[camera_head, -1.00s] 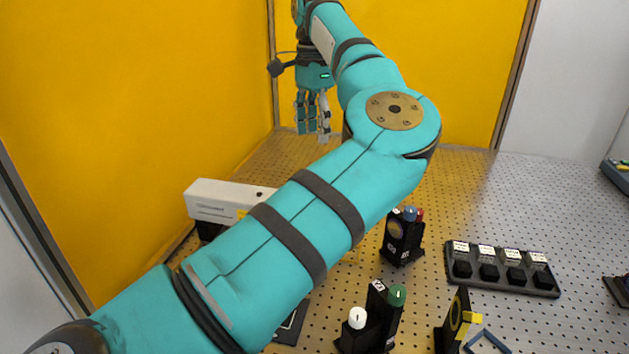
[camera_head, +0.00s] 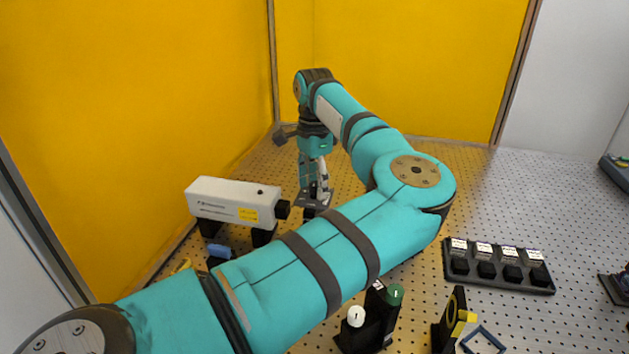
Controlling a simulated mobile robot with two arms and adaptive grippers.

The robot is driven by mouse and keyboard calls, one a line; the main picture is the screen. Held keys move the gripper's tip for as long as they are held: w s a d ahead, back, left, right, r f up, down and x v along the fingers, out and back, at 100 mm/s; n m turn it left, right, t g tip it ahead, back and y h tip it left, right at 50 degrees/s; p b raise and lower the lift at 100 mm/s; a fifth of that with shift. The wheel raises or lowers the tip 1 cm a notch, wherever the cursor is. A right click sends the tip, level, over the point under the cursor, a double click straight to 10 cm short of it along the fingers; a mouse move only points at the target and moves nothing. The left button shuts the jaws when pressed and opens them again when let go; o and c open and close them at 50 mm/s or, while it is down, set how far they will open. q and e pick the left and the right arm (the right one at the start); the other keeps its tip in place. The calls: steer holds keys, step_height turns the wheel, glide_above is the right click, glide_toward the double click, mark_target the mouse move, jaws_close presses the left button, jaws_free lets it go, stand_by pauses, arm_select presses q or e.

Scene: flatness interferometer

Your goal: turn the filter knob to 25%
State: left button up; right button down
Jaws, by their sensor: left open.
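My left gripper (camera_head: 318,194) points down at the far left of the bench, just right of the white laser box (camera_head: 232,202). Its fingers are open, at or just above a small dark mount (camera_head: 314,206). The fingers cover part of this mount, and I cannot tell whether they touch it. No filter knob or 25% mark can be made out there. A white knob (camera_head: 356,316) and a green knob (camera_head: 395,293) stand on a black mount (camera_head: 374,327) nearer the front. My right gripper is not in view.
My left arm crosses the bench and hides its middle. A black rack (camera_head: 498,281) with several labelled slots lies at the right. A black and yellow mount (camera_head: 452,322) stands at the front. The perforated bench top (camera_head: 520,200) is clear at the back right.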

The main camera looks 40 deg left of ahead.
arm_select(q)
steer(key=c, duration=1)
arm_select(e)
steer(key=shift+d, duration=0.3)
